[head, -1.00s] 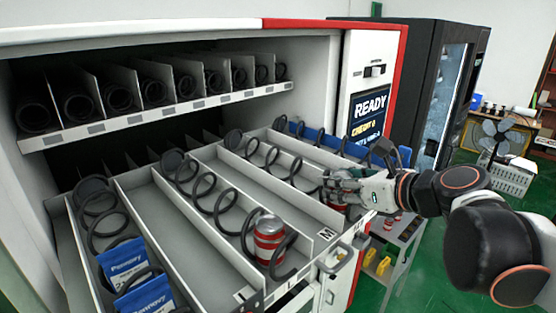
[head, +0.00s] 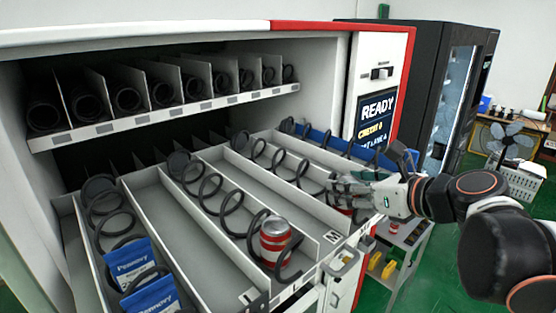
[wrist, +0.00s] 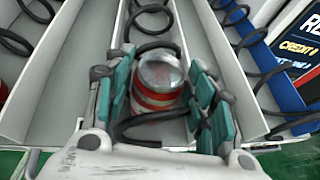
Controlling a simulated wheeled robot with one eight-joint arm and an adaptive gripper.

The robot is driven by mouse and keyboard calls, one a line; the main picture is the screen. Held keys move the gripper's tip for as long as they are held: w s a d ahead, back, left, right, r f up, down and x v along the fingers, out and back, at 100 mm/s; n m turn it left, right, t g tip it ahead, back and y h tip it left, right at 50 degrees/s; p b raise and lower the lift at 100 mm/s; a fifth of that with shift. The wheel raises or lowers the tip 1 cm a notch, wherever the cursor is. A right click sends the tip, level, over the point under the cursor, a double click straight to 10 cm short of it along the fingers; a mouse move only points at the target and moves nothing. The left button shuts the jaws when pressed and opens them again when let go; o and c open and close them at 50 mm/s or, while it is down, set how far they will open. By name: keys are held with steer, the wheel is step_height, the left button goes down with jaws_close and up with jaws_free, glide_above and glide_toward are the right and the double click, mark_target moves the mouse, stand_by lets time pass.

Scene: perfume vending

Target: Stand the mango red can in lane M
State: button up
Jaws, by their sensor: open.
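A red can (wrist: 158,82) with white bands and a silver top stands upright in a coil lane, between my gripper's fingers in the wrist view. A coil turn passes in front of it. In the head view it is mostly hidden behind my gripper (head: 345,190). My gripper (wrist: 162,98) is open, a finger on each side of the can. The lane label M (head: 333,237) is on the tray's front edge, seemingly at the bare lane left of this can. Another red banded can (head: 275,239) stands in the coil lane farther left.
Blue Pennovy packs (head: 150,296) sit in a coil lane at left. White dividers (head: 285,190) separate the lanes. An upper coil shelf (head: 150,117) overhangs the back. A panel reading READY (head: 376,108) stands at right. A cart (head: 396,248) with yellow items is below.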

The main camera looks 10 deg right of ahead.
steer(key=v, duration=1.1)
steer(key=shift+b, duration=0.45)
